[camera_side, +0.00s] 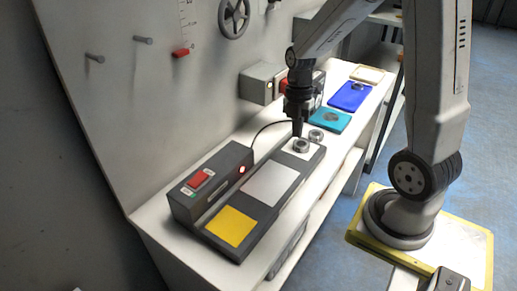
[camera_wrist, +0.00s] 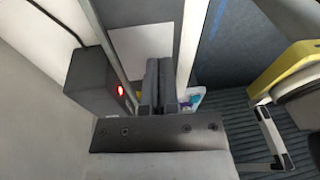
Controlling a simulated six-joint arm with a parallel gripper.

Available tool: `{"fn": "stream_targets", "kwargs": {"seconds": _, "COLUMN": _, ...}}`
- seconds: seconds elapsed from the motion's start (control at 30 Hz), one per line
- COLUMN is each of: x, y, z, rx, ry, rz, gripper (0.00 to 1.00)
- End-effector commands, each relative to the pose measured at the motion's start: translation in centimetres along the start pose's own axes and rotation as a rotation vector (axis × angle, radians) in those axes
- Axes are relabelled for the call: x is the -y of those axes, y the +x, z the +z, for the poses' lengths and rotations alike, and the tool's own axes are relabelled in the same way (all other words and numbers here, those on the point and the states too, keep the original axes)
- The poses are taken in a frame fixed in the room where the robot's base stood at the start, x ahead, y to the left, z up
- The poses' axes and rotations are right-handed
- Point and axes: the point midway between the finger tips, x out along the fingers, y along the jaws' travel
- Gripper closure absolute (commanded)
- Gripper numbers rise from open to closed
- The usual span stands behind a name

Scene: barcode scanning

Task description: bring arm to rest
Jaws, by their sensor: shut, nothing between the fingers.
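My gripper (camera_side: 297,133) points straight down over the far end of a dark scanning station (camera_side: 260,222), and its fingers are closed together with nothing between them. In the wrist view, my closed fingers (camera_wrist: 159,82) stand in front of a pale pad (camera_wrist: 130,50) and hide part of the station.
The station has a yellow pad (camera_side: 232,226), a grey pad (camera_side: 271,184) and a control box (camera_side: 211,186) with a red button and lit red light. A teal pad (camera_side: 328,120) and blue pad (camera_side: 350,96) lie farther back. Pegs (camera_side: 143,40) stick out from the wall panel.

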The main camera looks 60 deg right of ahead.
Motion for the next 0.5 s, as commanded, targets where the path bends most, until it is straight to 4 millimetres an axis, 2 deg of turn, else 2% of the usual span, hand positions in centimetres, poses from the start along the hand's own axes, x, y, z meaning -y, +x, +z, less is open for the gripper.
{"fn": "stream_targets", "kwargs": {"seconds": 0.5, "x": -0.7, "y": 1.5, "z": -3.9, "rx": 0.078, "ry": 0.552, "rz": 0.119, "gripper": 1.0}}
